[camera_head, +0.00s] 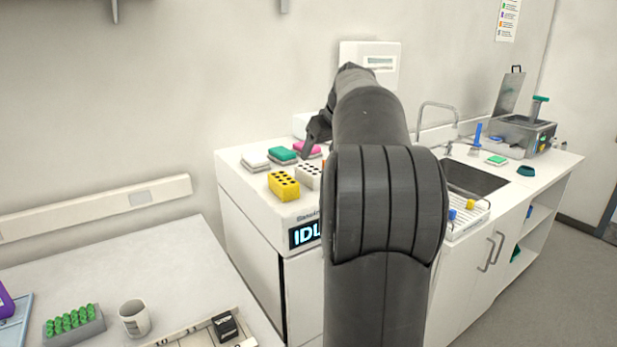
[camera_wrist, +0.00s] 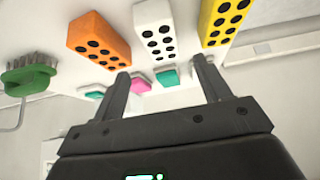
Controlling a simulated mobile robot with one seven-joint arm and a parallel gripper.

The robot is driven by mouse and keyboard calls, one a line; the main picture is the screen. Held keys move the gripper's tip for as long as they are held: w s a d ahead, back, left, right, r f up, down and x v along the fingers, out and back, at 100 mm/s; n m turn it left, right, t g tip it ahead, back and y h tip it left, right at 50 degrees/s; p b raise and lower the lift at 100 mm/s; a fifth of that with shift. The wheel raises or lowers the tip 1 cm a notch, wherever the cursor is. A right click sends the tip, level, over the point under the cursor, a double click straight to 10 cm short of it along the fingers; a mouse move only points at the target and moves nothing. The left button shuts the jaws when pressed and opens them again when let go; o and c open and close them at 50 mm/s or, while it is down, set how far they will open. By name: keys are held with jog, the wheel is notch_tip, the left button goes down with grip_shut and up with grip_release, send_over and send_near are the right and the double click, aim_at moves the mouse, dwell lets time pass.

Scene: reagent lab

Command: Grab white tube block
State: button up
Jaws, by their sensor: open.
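The white tube block (camera_head: 308,176), with dark round holes in its top, stands on the white machine's top, partly hidden by my arm in the head view. In the wrist view, which looks upside down, the white tube block (camera_wrist: 153,28) is at the upper middle. My gripper (camera_wrist: 162,67) is open and empty, its two fingertips spread apart, with the block's near end showing in the gap between them. I cannot tell how far the tips are from it. In the head view my gripper (camera_head: 312,143) hangs above the machine top, behind the block.
A yellow block (camera_head: 284,186) stands left of the white one; an orange block (camera_wrist: 97,38) stands on its other side. Green (camera_head: 282,154), pink (camera_head: 307,149) and white (camera_head: 255,161) pieces lie behind. A green brush (camera_wrist: 28,75) shows in the wrist view.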

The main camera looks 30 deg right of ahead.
aim_at(311, 169)
jog(key=x, duration=0.9)
jog(key=shift+s+a+f, duration=0.15)
jog(key=shift+s+f, duration=0.05)
jog(key=shift+s, duration=0.05)
jog(key=shift+c, duration=0.3)
jog(key=c, duration=1)
jog(key=shift+c, duration=0.5)
jog(key=shift+r, duration=0.15)
